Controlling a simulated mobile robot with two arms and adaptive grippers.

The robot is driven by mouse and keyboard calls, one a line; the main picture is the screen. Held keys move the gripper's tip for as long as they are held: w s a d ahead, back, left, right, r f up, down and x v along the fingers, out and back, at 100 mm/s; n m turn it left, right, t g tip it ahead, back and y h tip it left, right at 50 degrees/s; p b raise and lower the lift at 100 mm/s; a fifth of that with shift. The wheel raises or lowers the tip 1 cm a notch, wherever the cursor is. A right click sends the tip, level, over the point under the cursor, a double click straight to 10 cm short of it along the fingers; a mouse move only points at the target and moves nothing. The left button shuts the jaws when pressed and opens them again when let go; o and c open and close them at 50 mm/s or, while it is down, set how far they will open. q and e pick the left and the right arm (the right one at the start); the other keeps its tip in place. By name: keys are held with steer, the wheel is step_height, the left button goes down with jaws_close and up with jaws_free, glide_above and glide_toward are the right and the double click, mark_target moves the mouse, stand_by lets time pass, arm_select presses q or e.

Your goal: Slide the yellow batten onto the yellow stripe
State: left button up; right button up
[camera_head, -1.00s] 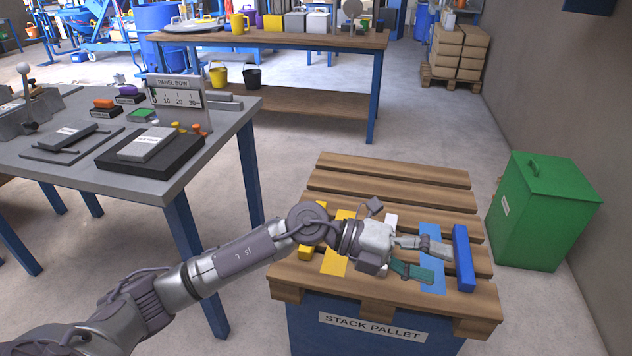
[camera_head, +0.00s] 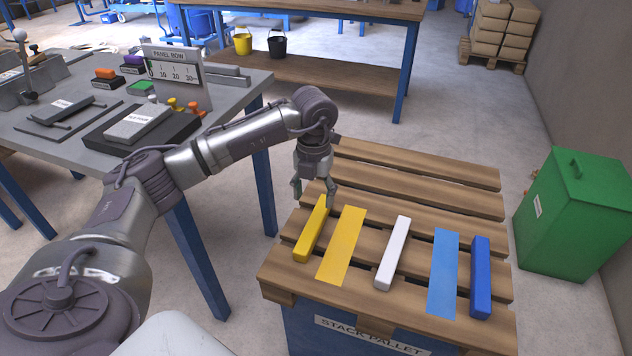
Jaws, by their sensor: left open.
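The yellow batten (camera_head: 311,232) lies on the wooden stack pallet (camera_head: 410,179), near its left edge. The flat yellow stripe (camera_head: 342,246) is just right of it, with a narrow strip of bare wood between them, and the two are roughly parallel. My left gripper (camera_head: 314,196) is open and points down at the far end of the yellow batten. Its fingers appear around or just above that end; I cannot tell if they touch it. My right gripper is not in view.
A white batten (camera_head: 393,254), a blue stripe (camera_head: 443,270) and a blue batten (camera_head: 480,278) lie to the right on the pallet. A green bin (camera_head: 577,215) stands right of the pallet. A grey table (camera_head: 60,140) with a panel box is at left.

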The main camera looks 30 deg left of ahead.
mark_target(319, 223)
arm_select(q)
step_height(319, 223, down, 10)
steer(key=shift+r+b, duration=0.1)
steer(key=shift+b, duration=0.6)
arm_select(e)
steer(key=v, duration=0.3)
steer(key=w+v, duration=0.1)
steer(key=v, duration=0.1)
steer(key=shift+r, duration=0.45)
arm_select(q)
steer(key=shift+w, duration=0.1)
jaws_close()
steer(key=shift+d, duration=0.65)
steer(key=shift+w+d+p, duration=0.25)
steer(key=shift+d+p, duration=0.1)
steer(key=shift+d, duration=0.8)
steer(key=shift+w+d, duration=0.15)
steer(key=shift+d, duration=1)
steer(key=shift+w+d, duration=0.1)
steer(key=shift+d, duration=0.85)
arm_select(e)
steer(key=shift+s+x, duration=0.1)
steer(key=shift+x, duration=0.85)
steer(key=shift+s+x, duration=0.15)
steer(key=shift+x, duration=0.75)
